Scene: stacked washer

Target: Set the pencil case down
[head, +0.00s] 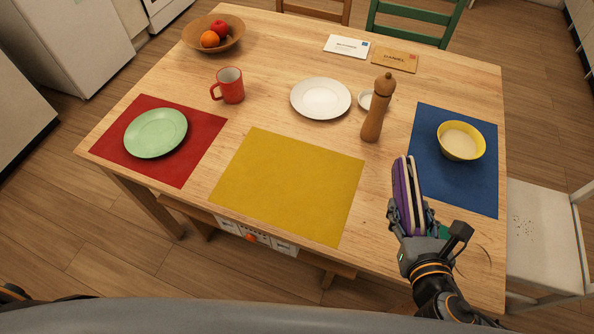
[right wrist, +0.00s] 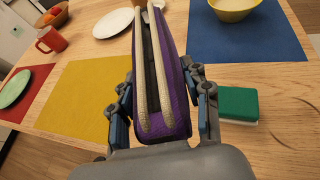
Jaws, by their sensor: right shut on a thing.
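The purple pencil case (head: 402,190) with pale zip edges is held upright in my right gripper (head: 411,218), above the table between the yellow mat and the blue mat. In the right wrist view the case (right wrist: 177,95) stands between the two fingers (right wrist: 163,105), which are closed on its sides. My left gripper does not show in either view.
The wooden table (head: 290,55) holds a yellow mat (head: 285,185), a red mat (head: 195,160) with a green plate (head: 156,133), and a blue mat (head: 465,190) with a yellow bowl (head: 461,141). A pepper mill (head: 375,112) stands behind the case. A green sponge (right wrist: 238,103) lies right of my gripper.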

